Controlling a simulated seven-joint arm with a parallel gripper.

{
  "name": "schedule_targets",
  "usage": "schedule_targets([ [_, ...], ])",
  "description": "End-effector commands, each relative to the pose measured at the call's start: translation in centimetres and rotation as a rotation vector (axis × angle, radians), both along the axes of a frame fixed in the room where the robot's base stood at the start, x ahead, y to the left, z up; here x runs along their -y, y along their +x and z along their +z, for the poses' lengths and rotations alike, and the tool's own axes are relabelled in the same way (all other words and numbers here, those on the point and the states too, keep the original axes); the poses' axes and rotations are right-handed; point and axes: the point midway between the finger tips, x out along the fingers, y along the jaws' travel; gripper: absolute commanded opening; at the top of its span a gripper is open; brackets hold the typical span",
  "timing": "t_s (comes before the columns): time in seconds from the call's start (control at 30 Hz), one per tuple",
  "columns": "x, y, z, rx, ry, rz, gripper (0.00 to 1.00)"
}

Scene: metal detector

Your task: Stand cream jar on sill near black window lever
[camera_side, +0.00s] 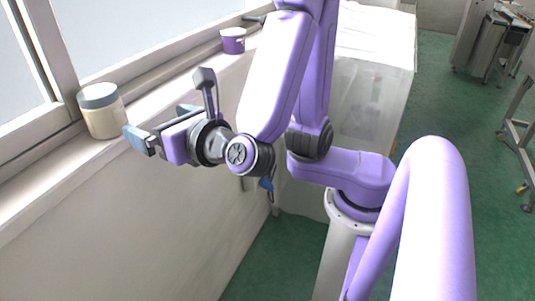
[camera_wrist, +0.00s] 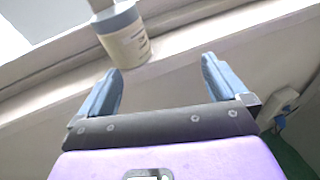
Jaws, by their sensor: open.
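The cream jar (camera_side: 106,116), with a grey lid, stands upright on the window sill (camera_side: 42,196) at the left of the side view. In the wrist view the jar (camera_wrist: 128,44) is at the upper left, beyond the left fingertip. My gripper (camera_side: 160,124) is open and empty, to the right of the jar and near sill height. Both fingers show in the wrist view (camera_wrist: 160,68), with nothing between them. A small dark piece (camera_side: 254,18) at the far end of the window may be the black lever; it is too small to be sure.
A purple cup (camera_side: 233,41) stands farther along the sill. Bare sill lies between the jar and the cup, partly hidden by my gripper. The window frame (camera_side: 58,50) rises behind the jar. A white-covered table (camera_side: 375,40) is behind my arm.

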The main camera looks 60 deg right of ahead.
Motion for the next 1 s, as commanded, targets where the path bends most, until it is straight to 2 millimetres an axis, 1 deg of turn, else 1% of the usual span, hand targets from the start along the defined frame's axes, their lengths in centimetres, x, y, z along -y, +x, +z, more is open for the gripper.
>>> schedule_targets([
  [0.03,2.3,0.0,-1.1,-0.064,0.066,-0.073,1.0],
  [0.07,3.7,-0.2,-2.0,-0.107,0.113,-0.121,1.0],
  [0.1,5.6,-0.6,-3.2,-0.169,0.184,-0.193,1.0],
  [0.17,8.1,-1.7,-5.0,-0.257,0.302,-0.307,1.0],
  [0.2,9.6,-2.7,-6.1,-0.313,0.384,-0.384,1.0],
  [0.27,11.4,-4.4,-7.7,-0.39,0.511,-0.503,1.0],
  [0.3,12.3,-5.6,-8.7,-0.438,0.597,-0.585,1.0],
  [0.37,13.3,-7.7,-9.9,-0.504,0.732,-0.709,1.0],
  [0.4,13.7,-9.1,-10.5,-0.542,0.824,-0.794,1.0],
  [0.5,14.0,-12.4,-11.6,-0.622,1.042,-0.996,1.0],
  [0.6,13.5,-14.9,-11.9,-0.674,1.226,-1.17,1.0],
  [0.7,12.8,-16.5,-11.8,-0.704,1.356,-1.295,1.0],
  [0.83,12.3,-17.4,-11.6,-0.722,1.44,-1.379,1.0],
  [1.0,12.1,-17.6,-11.6,-0.725,1.454,-1.394,1.0],
])
